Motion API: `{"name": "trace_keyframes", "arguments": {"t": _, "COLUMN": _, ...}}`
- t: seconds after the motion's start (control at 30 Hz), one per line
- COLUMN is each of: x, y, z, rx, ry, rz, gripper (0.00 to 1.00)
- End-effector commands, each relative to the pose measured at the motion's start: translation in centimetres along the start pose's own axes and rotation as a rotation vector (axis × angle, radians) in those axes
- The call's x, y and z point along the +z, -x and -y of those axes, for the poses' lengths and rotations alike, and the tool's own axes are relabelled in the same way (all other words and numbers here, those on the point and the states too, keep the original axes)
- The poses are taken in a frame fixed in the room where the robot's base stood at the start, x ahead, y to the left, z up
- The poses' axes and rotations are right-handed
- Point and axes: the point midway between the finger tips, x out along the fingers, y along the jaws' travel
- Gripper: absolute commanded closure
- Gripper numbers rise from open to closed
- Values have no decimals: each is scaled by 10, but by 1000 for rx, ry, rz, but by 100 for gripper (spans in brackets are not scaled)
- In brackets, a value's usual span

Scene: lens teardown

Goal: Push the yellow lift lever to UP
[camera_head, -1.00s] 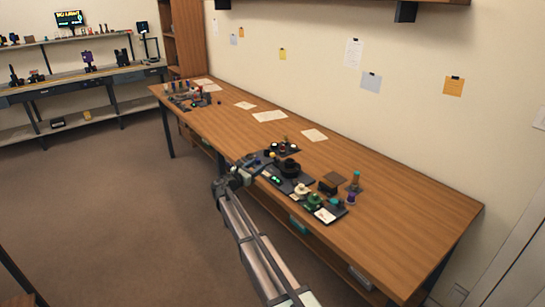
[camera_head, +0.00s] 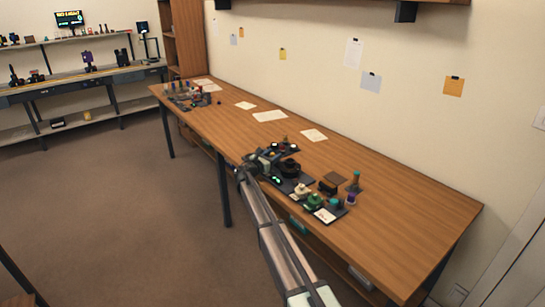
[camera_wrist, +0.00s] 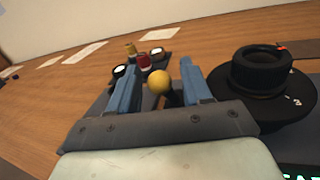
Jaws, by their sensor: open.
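The yellow ball knob of the lift lever (camera_wrist: 159,82) shows in the wrist view between my gripper's two blue fingers (camera_wrist: 159,68). A dark stem shows just below the knob. The fingers are apart, with the knob between them; I cannot tell whether either touches it. In the head view my gripper (camera_head: 266,162) is over the left end of the dark device on the bench, and the knob is hidden there. A round black stepped part (camera_wrist: 262,72) is to the right of the fingers, and also shows in the head view (camera_head: 290,168).
Beyond the fingers is a small dark tray with white round pieces (camera_wrist: 156,51) and a red piece (camera_wrist: 143,60). Green and cream parts (camera_head: 314,201) and a brown block (camera_head: 329,186) are near the bench's front edge. Papers (camera_head: 269,116) lie farther back; the bench's right end is clear.

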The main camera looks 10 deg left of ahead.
Motion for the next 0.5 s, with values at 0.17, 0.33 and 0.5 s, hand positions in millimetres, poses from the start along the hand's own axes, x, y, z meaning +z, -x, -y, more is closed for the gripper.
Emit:
{"name": "trace_keyframes", "arguments": {"t": 0.17, "x": 0, "y": 0, "z": 0, "rx": 0, "ry": 0, "rz": 0, "gripper": 51}}
{"name": "trace_keyframes", "arguments": {"t": 0.33, "x": 0, "y": 0, "z": 0, "rx": 0, "ry": 0, "rz": 0, "gripper": 66}}
{"name": "trace_keyframes", "arguments": {"t": 0.5, "x": 0, "y": 0, "z": 0, "rx": 0, "ry": 0, "rz": 0, "gripper": 82}}
